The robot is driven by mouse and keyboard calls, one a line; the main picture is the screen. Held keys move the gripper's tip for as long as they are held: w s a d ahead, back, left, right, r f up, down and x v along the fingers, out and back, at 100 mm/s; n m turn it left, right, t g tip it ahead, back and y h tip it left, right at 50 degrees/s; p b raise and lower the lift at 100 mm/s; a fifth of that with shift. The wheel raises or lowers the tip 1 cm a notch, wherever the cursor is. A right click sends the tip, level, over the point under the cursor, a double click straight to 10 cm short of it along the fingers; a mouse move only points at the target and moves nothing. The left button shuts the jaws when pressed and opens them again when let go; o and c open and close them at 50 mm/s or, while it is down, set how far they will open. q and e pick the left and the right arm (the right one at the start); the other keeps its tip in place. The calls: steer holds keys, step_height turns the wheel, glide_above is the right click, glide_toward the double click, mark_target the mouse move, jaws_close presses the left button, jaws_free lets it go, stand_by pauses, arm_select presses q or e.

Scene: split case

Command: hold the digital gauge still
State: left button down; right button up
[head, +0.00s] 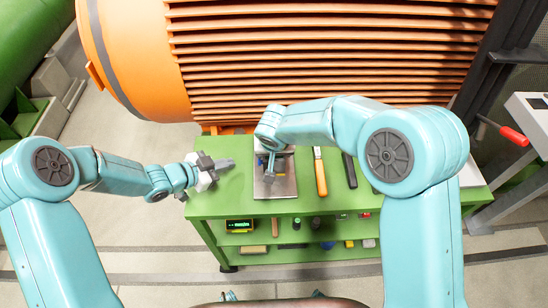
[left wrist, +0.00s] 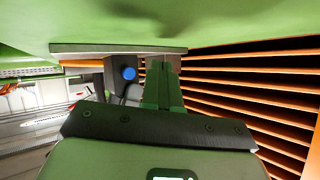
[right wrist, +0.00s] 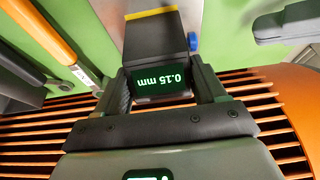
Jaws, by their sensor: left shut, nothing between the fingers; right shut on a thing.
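The digital gauge (right wrist: 160,91) is in the right wrist view, a dark body whose lit display reads 0.15 mm upside down. A yellow edge and a blue knob (right wrist: 193,41) show beyond it. My right gripper (right wrist: 161,72) is shut on the gauge, one finger on each side. In the head view my right arm hides most of this grip. My left gripper (head: 228,164) is shut and empty above the left part of the green bench, left of the gauge. In the left wrist view its fingers (left wrist: 162,75) are together, with a blue knob (left wrist: 129,73) beside them.
A metal plate (head: 283,188) lies on the green bench (head: 400,203). An orange-handled tool (head: 320,174) and a black-handled tool (head: 349,170) lie to its right. A large orange ribbed machine (head: 330,55) stands behind. Several small items fill the lower shelf.

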arm_select(q)
steer(key=shift+d+f, duration=0.1)
steer(key=shift+d, duration=2.85)
arm_select(e)
steer(key=shift+s+f, duration=0.15)
steer(key=shift+f, duration=0.15)
arm_select(q)
steer(key=shift+d, duration=0.45)
steer(key=shift+a, duration=3.4)
